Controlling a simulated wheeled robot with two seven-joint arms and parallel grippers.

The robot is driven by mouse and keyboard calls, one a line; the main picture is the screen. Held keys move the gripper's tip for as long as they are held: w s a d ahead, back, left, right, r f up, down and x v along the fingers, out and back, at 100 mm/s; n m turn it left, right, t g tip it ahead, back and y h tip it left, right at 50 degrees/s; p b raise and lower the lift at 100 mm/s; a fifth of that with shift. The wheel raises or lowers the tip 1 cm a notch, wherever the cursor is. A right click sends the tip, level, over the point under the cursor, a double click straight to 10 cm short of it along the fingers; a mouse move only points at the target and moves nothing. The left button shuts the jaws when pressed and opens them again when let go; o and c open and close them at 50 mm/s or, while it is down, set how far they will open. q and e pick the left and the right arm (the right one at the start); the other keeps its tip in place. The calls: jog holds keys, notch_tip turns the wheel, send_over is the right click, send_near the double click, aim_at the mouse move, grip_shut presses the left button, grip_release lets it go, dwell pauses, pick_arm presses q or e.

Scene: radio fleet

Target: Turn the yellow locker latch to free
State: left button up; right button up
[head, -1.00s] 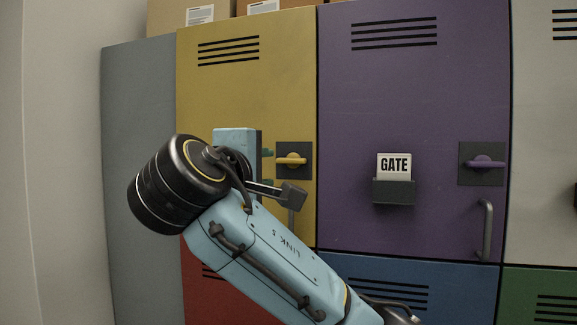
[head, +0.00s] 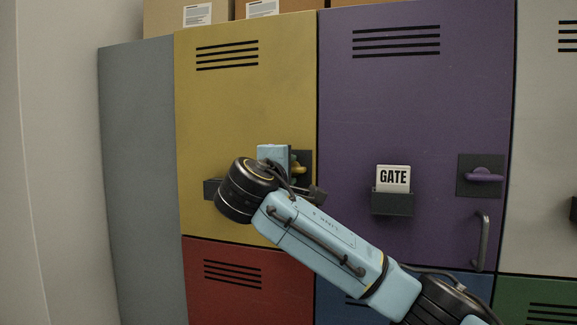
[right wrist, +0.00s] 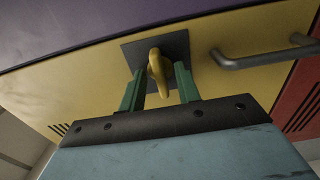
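The yellow locker (head: 226,125) is shut. Its yellow latch (head: 300,169) sits on a dark square plate at the door's right side, partly hidden by my right arm and gripper. In the right wrist view the latch (right wrist: 158,72) stands out from its plate, with its bar lying between my two green fingers. My right gripper (right wrist: 160,84) is open, with one finger on each side of the latch and small gaps visible; any contact is unclear. In the head view the right gripper (head: 295,168) is at the latch, its fingers mostly hidden. My left gripper is not in view.
A grey bar handle (right wrist: 262,57) is beside the latch in the right wrist view. The purple locker (head: 415,115), with its own latch (head: 484,175) and GATE card (head: 393,178), is to the right. A dark holder (head: 211,189) is partly behind my arm. Red locker (head: 232,276) is below.

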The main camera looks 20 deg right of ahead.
grip_shut()
jog(key=shift+f, duration=0.1)
dwell(0.3)
jog(key=m+b, duration=0.3)
jog(key=shift+f, duration=0.2)
jog(key=shift+r+m+b, duration=0.15)
jog(key=shift+m+b, duration=1.4)
jog(key=shift+m, duration=2.15)
jog(key=shift+r+m+b, duration=0.1)
jog(key=shift+m+b, duration=1.4)
jog(key=shift+m, duration=2.2)
